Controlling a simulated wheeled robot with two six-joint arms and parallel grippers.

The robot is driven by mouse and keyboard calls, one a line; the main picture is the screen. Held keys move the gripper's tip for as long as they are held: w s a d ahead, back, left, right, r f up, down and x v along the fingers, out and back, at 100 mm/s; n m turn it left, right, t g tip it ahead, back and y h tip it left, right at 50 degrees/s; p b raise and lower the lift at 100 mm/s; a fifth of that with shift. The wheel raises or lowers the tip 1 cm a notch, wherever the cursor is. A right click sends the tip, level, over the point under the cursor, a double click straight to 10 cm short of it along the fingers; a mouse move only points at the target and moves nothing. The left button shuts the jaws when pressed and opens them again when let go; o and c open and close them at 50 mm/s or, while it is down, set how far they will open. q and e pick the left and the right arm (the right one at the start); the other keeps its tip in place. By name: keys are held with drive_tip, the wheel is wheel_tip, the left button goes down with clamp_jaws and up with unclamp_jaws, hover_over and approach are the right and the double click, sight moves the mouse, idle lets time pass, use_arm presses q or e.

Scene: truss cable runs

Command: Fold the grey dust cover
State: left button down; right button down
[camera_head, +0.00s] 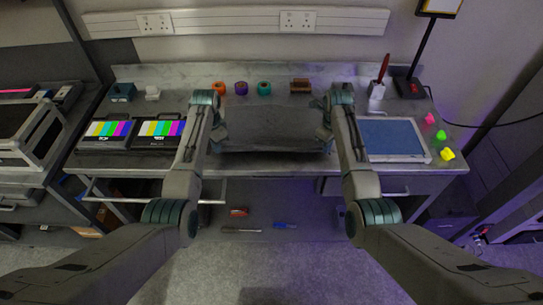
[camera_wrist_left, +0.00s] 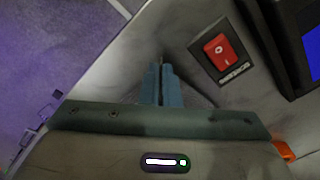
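The grey dust cover (camera_head: 270,128) lies as a dark, roughly rectangular sheet in the middle of the bench, between my two grippers. My left gripper (camera_head: 217,133) is low at its left side, near the front corner. In the left wrist view the fingers of my left gripper (camera_wrist_left: 162,84) are together, with only a thin dark line between them; whether cloth is pinched there I cannot tell. My right gripper (camera_head: 323,133) is low at the right side of the cover, near the front corner. Its fingertips are too small and dark to read.
Two colour-bar monitors (camera_head: 133,133) stand left of the cover, a blue-topped tray (camera_head: 394,139) right. Tape rolls (camera_head: 241,88) and a brown block (camera_head: 300,86) sit behind. A lamp (camera_head: 409,87) stands at back right. A red switch (camera_wrist_left: 218,51) shows close to my left fingers.

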use_arm(q)
drive_tip(key=shift+r, duration=0.55)
use_arm(e)
drive_tip(key=shift+r, duration=0.55)
use_arm(q)
drive_tip(key=shift+c, duration=1.4)
unclamp_jaws()
use_arm(e)
drive_tip(key=shift+r+p, duration=0.75)
drive_tip(key=shift+p, duration=0.3)
use_arm(q)
drive_tip(key=shift+r, duration=2.7)
use_arm(e)
drive_tip(key=shift+f, duration=0.15)
use_arm(q)
drive_tip(key=shift+r, duration=0.1)
